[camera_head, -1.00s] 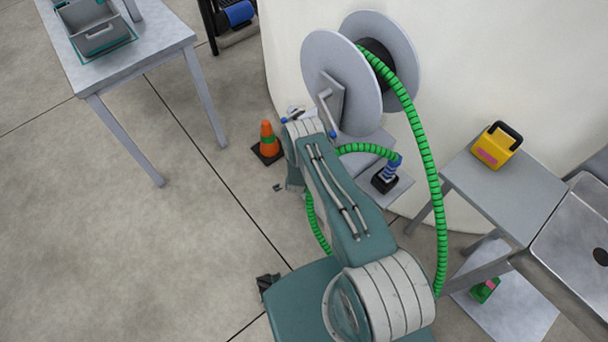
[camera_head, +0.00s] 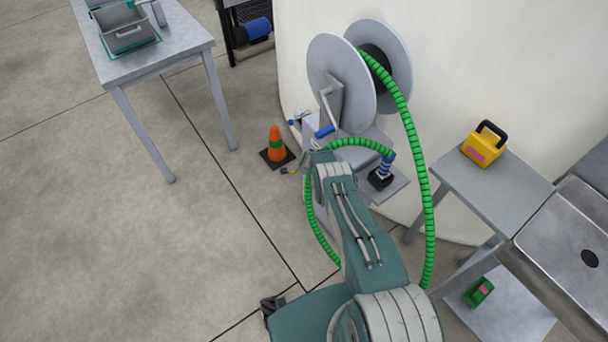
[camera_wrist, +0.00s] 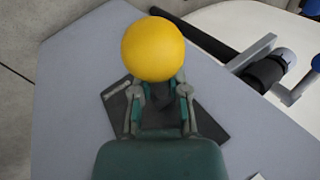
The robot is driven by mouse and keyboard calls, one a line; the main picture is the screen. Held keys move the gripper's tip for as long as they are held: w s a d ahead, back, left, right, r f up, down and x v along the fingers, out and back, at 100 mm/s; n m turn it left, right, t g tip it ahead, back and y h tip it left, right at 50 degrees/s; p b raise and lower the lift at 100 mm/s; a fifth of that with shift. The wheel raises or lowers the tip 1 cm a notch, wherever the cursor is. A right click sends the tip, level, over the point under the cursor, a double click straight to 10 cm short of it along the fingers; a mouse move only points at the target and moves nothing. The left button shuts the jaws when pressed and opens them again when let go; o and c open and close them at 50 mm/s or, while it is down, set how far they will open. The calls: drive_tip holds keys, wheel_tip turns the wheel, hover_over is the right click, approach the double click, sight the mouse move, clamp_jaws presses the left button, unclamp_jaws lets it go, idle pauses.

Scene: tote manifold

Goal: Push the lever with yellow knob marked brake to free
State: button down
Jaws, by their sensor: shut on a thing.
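The yellow knob (camera_wrist: 153,48) is a smooth ball at the top centre of the wrist view. My gripper (camera_wrist: 160,84) has a finger on each side just below the ball and is shut on the knob; the ball hides its fingertips. A dark square plate (camera_wrist: 215,128) lies below the gripper on a grey surface (camera_wrist: 70,100). No brake or free marking is readable. In the head view my arm reaches towards the hose reel (camera_head: 338,85), and its end is too small to make out.
The reel's crank has a blue grip (camera_head: 325,131) close to my arm. A green hose (camera_head: 424,180) loops right of my arm. An orange cone (camera_head: 276,146) stands left. A side table (camera_head: 495,195) with a yellow box (camera_head: 484,148) stands right. The left floor is open.

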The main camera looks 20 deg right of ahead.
drive_tip(key=shift+d+r+y, duration=0.3)
drive_tip(key=shift+y, duration=0.1)
idle(0.5)
drive_tip(key=c, duration=0.6)
unclamp_jaws()
drive_tip(key=shift+c, duration=0.2)
drive_tip(key=shift+a, duration=0.1)
drive_tip(key=shift+s+r, duration=0.25)
drive_tip(key=shift+r, duration=0.4)
drive_tip(key=s+d+r, duration=0.1)
drive_tip(key=s, duration=0.5)
drive_tip(key=s+d+r, duration=0.1)
drive_tip(key=s+d, duration=0.1)
drive_tip(key=s, duration=0.5)
drive_tip(key=shift+s+d+r, duration=0.15)
drive_tip(key=shift+s+r, duration=0.15)
drive_tip(key=shift+r, duration=0.1)
